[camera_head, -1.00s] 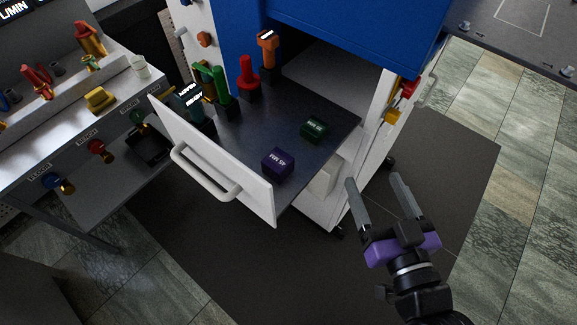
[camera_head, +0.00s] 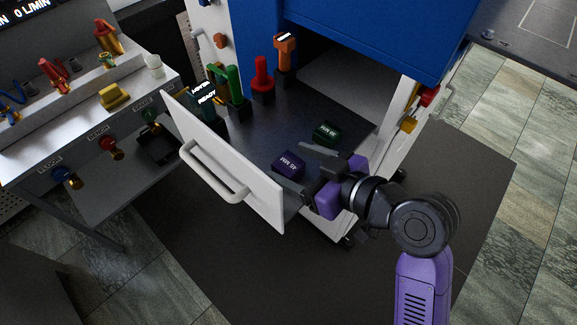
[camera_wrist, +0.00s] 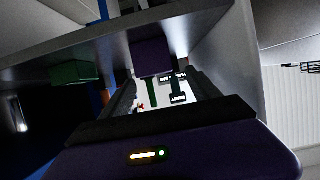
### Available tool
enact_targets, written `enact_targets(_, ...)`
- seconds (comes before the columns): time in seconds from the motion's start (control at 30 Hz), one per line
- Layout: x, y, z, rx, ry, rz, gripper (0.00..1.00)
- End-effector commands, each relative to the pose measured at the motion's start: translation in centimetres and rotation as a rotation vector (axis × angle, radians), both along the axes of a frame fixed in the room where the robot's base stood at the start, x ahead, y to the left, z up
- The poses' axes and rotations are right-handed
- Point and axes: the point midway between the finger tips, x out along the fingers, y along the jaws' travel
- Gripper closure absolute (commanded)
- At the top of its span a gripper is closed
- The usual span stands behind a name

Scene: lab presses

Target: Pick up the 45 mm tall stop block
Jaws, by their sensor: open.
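The purple stop block (camera_head: 289,163), with a white label that reads 45 MM, stands on the dark floor of the pulled-out drawer. A green block (camera_head: 326,132) with a label too small to read surely stands just behind it to the right. My gripper (camera_head: 290,166) is open and low, its fingers pointing left, one on the far side and one on the near side of the purple block. In the wrist view the purple block (camera_wrist: 152,56) shows between and around the fingertips (camera_wrist: 162,80). I cannot tell whether the fingers touch it. The green block (camera_wrist: 74,72) is left of it there.
The white drawer front with its handle (camera_head: 213,175) stands to the left of the block. The blue press housing (camera_head: 370,35) overhangs the right rear. A bench with coloured valves (camera_head: 110,148) is at left.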

Motion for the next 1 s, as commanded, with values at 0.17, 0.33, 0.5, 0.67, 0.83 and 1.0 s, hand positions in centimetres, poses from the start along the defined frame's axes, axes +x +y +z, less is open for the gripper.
enact_targets(0.17, 1.1, 1.2, -1.2, 0.000, 0.003, 0.000, 0.29)
enact_targets(0.33, 2.5, 2.7, -2.5, 0.001, 0.001, 0.001, 0.29)
enact_targets(0.5, 3.1, 3.4, -2.9, 0.000, 0.000, -0.002, 0.29)
enact_targets(0.67, 3.1, 3.4, -3.0, 0.000, 0.000, -0.003, 0.29)
enact_targets(0.83, 3.1, 3.4, -3.0, 0.000, 0.000, -0.003, 0.55)
enact_targets(1.0, 3.1, 3.4, -3.0, 0.000, 0.000, -0.003, 0.88)
